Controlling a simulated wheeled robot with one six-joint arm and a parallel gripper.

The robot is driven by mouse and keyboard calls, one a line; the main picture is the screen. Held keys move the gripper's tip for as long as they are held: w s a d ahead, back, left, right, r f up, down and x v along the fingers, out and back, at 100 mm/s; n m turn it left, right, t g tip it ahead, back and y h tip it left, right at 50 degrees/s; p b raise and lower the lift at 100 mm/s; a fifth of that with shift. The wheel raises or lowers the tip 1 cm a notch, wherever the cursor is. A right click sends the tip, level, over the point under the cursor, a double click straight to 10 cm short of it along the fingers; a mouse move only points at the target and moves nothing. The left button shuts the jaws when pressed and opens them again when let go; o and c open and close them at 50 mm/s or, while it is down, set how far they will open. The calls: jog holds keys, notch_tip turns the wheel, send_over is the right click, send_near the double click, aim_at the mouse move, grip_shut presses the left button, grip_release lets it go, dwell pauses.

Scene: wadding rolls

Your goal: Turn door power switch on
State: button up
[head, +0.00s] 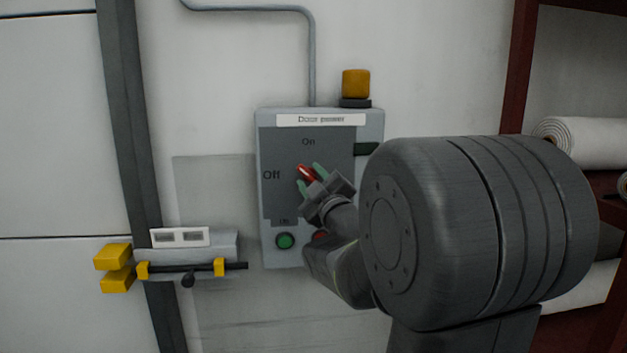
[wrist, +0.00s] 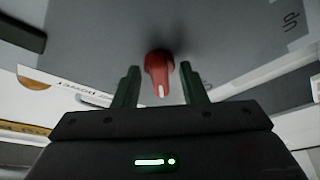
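The door power box (head: 264,215) is on the wall, with a "Door power" label at its top and "On" and "Off" marks on its grey panel. Its red switch knob (head: 307,173) is turned so that it slants toward the upper left, between the "Off" and "On" marks. My gripper (head: 311,178) is at the knob. In the wrist view the red knob (wrist: 159,72) stands between the two green fingertips, with a gap on each side. The gripper (wrist: 158,84) is open around or just in front of the knob; the exact depth is unclear.
A green button (head: 285,241) and a partly hidden red button (head: 320,236) sit low on the box. An amber lamp (head: 356,84) is above it. A bolt latch (head: 190,266) with yellow parts is at lower left. White rolls (head: 585,142) lie on a shelf at right.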

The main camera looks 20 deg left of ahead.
jog(key=c, duration=0.7)
jog(key=shift+f+m+b, duration=0.15)
jog(key=shift+m+b, duration=0.25)
jog(key=shift+b, duration=0.2)
jog(key=shift+f+m+t+b, duration=0.15)
jog(key=shift+m+t+b, duration=0.35)
jog(key=shift+b, duration=0.5)
jog(key=m+t+b, duration=0.1)
jog(key=m+b, duration=0.2)
jog(key=shift+s+a+h+b, duration=0.1)
jog(key=shift+h+b, duration=0.25)
jog(key=shift+h, duration=0.05)
jog(key=m+t+h+b, duration=0.1)
jog(key=m+b, duration=0.1)
jog(key=m, duration=0.1)
jog(key=shift+m+t, duration=0.3)
jog(key=shift+m, duration=0.1)
jog(key=shift+a+r+m+t+h, duration=0.1)
jog(key=shift+m+t+h, duration=0.35)
jog(key=shift+m, duration=0.65)
jog(key=shift+r+m+t+h, duration=0.1)
jog(key=shift+m+t+h, duration=0.15)
jog(key=shift+m+h, duration=0.6)
jog(key=shift+m, duration=0.45)
